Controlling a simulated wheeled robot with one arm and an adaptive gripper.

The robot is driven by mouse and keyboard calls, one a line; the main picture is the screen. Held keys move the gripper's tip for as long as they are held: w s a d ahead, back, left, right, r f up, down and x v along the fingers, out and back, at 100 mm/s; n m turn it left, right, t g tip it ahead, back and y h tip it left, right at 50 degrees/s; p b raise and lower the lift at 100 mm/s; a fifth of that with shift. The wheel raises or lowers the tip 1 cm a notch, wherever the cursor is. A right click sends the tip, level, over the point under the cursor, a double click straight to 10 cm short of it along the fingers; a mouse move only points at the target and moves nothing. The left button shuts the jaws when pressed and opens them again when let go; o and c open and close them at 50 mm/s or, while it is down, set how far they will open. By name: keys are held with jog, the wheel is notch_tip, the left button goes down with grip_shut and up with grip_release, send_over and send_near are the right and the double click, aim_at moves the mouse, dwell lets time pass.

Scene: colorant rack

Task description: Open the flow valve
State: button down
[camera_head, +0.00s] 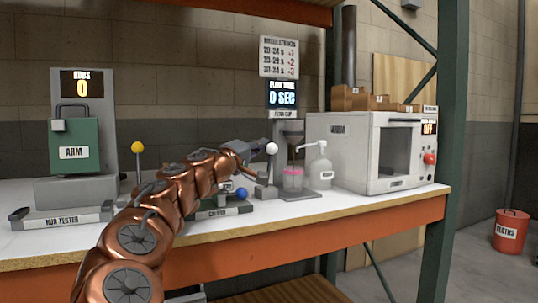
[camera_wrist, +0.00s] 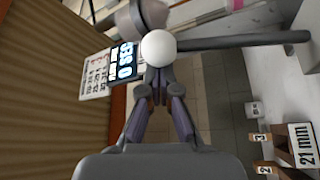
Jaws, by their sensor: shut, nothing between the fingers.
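The flow valve's lever shows as a white ball knob (camera_head: 271,148) on an upright stem beside the flow cup stand (camera_head: 283,128). In the wrist view the white knob (camera_wrist: 158,48) is just past my fingertips, with its dark rod (camera_wrist: 245,40) running to the right. My gripper (camera_head: 260,147) is shut and empty, its fingertips (camera_wrist: 157,80) close together behind the knob. I cannot tell whether they touch it. A cup with pink contents (camera_head: 293,179) stands under the funnel (camera_head: 293,135). The display (camera_head: 282,95) reads 0 SEC.
A yellow-knobbed lever (camera_head: 138,148), a green tester (camera_head: 73,147) and a blue ball (camera_head: 242,193) are to the left. A green rack post (camera_head: 446,150) bounds the bench's right end.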

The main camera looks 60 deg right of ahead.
jog(key=shift+s+a+f+b, duration=0.3)
jog(key=shift+s+a, duration=0.2)
jog(key=shift+s, duration=0.3)
jog(key=shift+w+r+p, duration=1.2)
jog(key=shift+w+p, duration=0.15)
jog(key=shift+w, duration=0.4)
jog(key=f+p+v, duration=0.1)
jog(key=v, duration=0.7)
jog(key=shift+w+a+p, duration=0.2)
jog(key=shift+w+p, duration=0.1)
jog(key=shift+w, duration=0.1)
jog(key=shift+f, duration=0.1)
